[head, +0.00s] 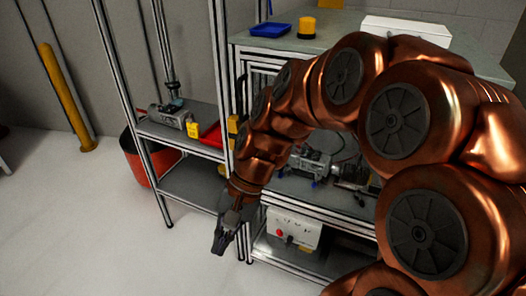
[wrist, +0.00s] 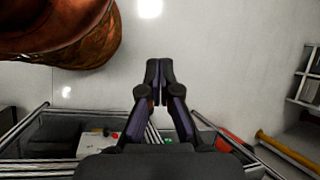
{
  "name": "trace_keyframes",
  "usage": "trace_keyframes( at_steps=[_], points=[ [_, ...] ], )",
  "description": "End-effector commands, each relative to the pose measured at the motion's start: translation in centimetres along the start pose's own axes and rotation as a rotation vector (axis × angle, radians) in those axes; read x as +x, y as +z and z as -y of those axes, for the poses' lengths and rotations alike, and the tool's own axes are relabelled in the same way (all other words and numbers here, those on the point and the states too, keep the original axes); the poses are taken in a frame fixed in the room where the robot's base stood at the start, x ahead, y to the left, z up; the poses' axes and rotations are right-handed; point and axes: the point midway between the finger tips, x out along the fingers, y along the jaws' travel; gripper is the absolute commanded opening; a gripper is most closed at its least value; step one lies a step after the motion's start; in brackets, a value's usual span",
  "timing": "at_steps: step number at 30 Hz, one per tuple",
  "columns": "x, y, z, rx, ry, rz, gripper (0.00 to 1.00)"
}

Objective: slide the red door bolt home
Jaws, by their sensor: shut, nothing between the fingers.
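I cannot make out a red door bolt in either view. My gripper (head: 219,243) hangs at the end of my copper arm, pointing down in front of the frame of the metal workbench (head: 285,199). In the wrist view my gripper (wrist: 159,70) has its two dark fingers together, with nothing between them. A pale wall or floor surface fills the view past the fingertips, and no object touches them. My arm hides part of the bench in the head view.
A white box with a red button (head: 293,229) sits on the bench's lower shelf. Left of it stands a shelf unit (head: 190,184) with a red tray (head: 211,134) and a yellow block (head: 193,129). A red bin (head: 137,163) stands behind.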

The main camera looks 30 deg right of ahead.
Motion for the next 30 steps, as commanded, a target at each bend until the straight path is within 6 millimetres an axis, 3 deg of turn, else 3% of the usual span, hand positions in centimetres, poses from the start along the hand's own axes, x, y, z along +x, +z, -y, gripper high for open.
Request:
trace_keyframes(
  at_steps=[6,11,14,18,21,25,30],
  points=[
    [-2.4,-7.6,2.2,0.371,-0.308,0.08,0.0],
    [-5.9,-14.1,1.6,0.638,-0.545,0.142,0.0],
    [-8.4,-18.3,-0.2,0.805,-0.699,0.19,0.0],
    [-12.1,-24.0,-4.5,1.018,-0.917,0.252,0.0],
    [-14.2,-27.0,-7.9,1.14,-1.05,0.298,0.0],
    [-16.2,-29.6,-11.8,1.244,-1.177,0.337,0.0],
    [-17.4,-30.8,-14.1,1.301,-1.248,0.362,0.0]
  ],
)
